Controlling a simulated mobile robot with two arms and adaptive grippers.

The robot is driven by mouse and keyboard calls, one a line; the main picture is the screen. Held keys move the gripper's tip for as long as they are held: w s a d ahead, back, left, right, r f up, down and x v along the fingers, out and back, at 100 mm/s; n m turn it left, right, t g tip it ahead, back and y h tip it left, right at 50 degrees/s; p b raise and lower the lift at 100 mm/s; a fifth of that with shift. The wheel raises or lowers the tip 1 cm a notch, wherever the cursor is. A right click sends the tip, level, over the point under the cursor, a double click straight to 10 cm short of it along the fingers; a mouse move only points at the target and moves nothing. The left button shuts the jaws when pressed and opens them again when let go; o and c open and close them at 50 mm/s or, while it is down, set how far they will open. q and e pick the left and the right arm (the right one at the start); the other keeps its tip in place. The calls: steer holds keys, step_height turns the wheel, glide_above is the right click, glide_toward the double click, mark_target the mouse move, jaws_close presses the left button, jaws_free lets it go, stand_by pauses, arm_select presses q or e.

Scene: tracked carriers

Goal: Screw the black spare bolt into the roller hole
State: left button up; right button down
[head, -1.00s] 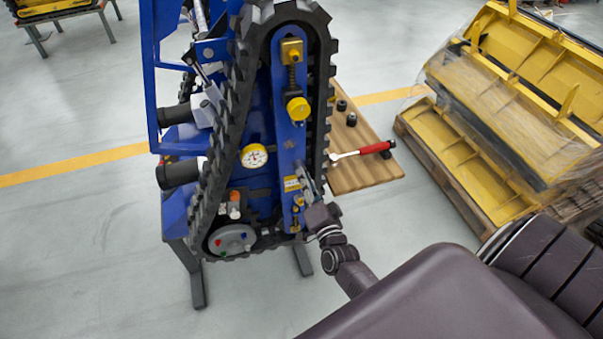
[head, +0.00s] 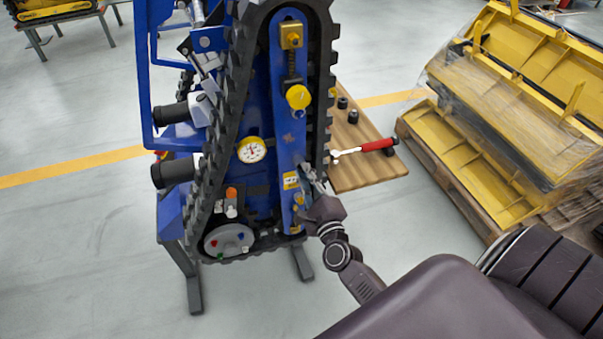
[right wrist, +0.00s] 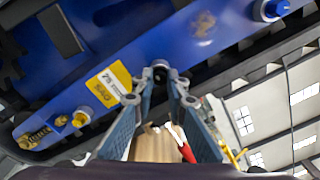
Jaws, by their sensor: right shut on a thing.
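My right gripper (head: 308,172) is at the lower part of the blue bar (head: 286,138) on the tracked carrier, beside the yellow label. In the right wrist view my right gripper (right wrist: 161,78) has its fingertips close together around a small black piece, which I take for the black bolt (right wrist: 160,73). The bolt is against or very near the blue bar's face. The fingers and the dark surroundings hide the roller hole, so I cannot tell how deep the bolt sits. My left gripper is not in view.
A wooden board (head: 362,172) beside the carrier bears a red-handled ratchet (head: 376,145) and small black parts (head: 352,117). The black track (head: 219,132) runs around the bar. A pallet with yellow parts (head: 455,160) stands at right. The floor at lower left is clear.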

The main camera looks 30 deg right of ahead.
steer(key=shift+m, duration=0.3)
steer(key=shift+f, duration=0.1)
steer(key=m+b, duration=0.3)
steer(key=m, duration=0.6)
steer(key=shift+m+b, duration=0.3)
steer(key=shift+m, duration=0.1)
steer(key=c, duration=2.1)
jaws_free()
